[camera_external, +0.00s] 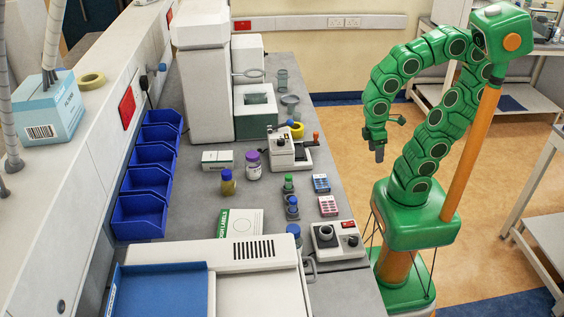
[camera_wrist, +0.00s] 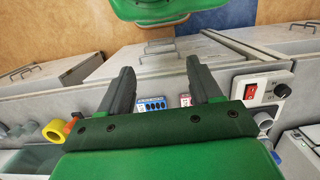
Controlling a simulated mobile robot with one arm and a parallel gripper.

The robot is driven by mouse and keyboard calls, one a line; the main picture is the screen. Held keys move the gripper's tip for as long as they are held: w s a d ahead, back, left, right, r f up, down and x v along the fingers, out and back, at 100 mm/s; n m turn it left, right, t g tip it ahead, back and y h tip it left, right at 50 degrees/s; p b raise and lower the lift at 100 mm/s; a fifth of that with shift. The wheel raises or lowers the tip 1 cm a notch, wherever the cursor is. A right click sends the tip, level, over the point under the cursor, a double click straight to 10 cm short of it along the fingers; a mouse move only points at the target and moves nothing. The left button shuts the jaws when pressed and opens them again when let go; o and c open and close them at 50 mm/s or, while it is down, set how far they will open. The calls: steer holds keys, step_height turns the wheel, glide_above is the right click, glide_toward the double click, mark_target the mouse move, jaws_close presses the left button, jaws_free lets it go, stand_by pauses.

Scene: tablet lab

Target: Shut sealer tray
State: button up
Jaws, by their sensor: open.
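No part is clearly marked as the sealer tray. A dark green-grey box with a square opening (camera_external: 255,117) sits at the front of the tall white machine (camera_external: 207,85) at the back of the bench. A large white vented machine (camera_external: 255,252) stands in the foreground, with a grey handle (camera_external: 311,270) on its right side. I cannot tell which is the sealer. My gripper (camera_external: 379,155) hangs fingers down, right of the bench and apart from both machines. In the wrist view my gripper (camera_wrist: 160,75) is open, with nothing held between its fingers.
A lever device (camera_external: 290,150) stands mid-bench. Near the right edge are blue (camera_external: 321,183) and red (camera_external: 328,206) blister packs and a control box (camera_external: 338,240). Bottles (camera_external: 253,165) stand mid-bench; blue bins (camera_external: 140,212) line its left.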

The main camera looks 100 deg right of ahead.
steer(key=shift+w+r+n, duration=0.15)
steer(key=shift+w+n, duration=0.15)
steer(key=shift+w, duration=0.05)
steer(key=shift+c, duration=1.1)
steer(key=w+d+r+n, duration=0.1)
steer(key=w+n, duration=0.1)
steer(key=w+d+r+n+y, duration=0.1)
steer(key=w+n, duration=0.1)
steer(key=w+d+n+y, duration=0.1)
steer(key=w+d+n, duration=0.1)
steer(key=shift+r+t, duration=0.3)
steer(key=shift+r, duration=0.1)
jaws_close()
steer(key=w+d+n+t+y, duration=0.2)
steer(key=d+n, duration=0.3)
steer(key=d, duration=0.5)
steer(key=w+d+n+t+y, duration=0.15)
steer(key=d+n, duration=0.25)
steer(key=d, duration=0.6)
steer(key=s+d+f+n+t, duration=0.35)
steer(key=s+d, duration=0.25)
steer(key=d, duration=0.5)
steer(key=w+a+f+g, duration=0.1)
steer(key=w+a+f, duration=0.4)
steer(key=w+f, duration=0.3)
steer(key=shift+a+f, duration=0.2)
steer(key=shift+f, duration=0.2)
